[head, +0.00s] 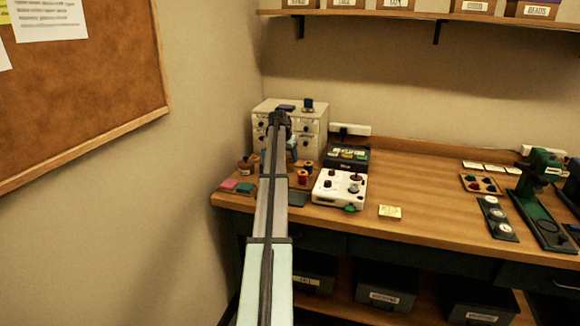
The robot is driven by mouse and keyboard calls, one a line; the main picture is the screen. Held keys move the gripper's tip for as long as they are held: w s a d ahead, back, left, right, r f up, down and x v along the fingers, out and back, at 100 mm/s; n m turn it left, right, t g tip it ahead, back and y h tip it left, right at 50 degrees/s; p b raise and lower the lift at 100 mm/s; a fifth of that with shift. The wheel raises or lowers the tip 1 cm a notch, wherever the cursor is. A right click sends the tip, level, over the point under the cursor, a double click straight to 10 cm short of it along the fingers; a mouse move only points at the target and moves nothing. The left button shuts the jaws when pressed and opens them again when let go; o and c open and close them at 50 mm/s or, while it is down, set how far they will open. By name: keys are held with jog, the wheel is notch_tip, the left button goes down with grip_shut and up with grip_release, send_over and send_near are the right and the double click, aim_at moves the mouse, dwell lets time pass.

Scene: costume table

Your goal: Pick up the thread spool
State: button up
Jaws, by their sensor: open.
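Several thread spools are in the head view. A dark blue spool (308,105) stands on top of the cream drawer cabinet (315,127). A red spool (303,177) and a yellowish one (308,166) stand on the table right of my arm. Which one the task means I cannot tell. My gripper (279,117) is small and dark at the far end of my outstretched arm, in front of the cabinet and left of the blue spool in the picture. It is open, and I see nothing held in it. My arm hides part of the cabinet and table.
A white control box (339,189) and a black device (347,157) stand right of the spools. A brown bottle (244,167) and folded cloths (236,186) lie left of my arm. The table middle (430,190) is mostly clear. A green press (541,170) stands far right.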

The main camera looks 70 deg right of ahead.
aim_at(291, 162)
jog(key=x, duration=0.4)
jog(key=shift+s+d+f, duration=0.1)
jog(key=shift+d+f, duration=0.1)
jog(key=shift+f, duration=0.15)
jog(key=shift+c, duration=0.4)
jog(key=c, duration=0.7)
jog(key=shift+r, duration=0.2)
notch_tip(291, 162, up, 10)
jog(key=shift+f, duration=0.1)
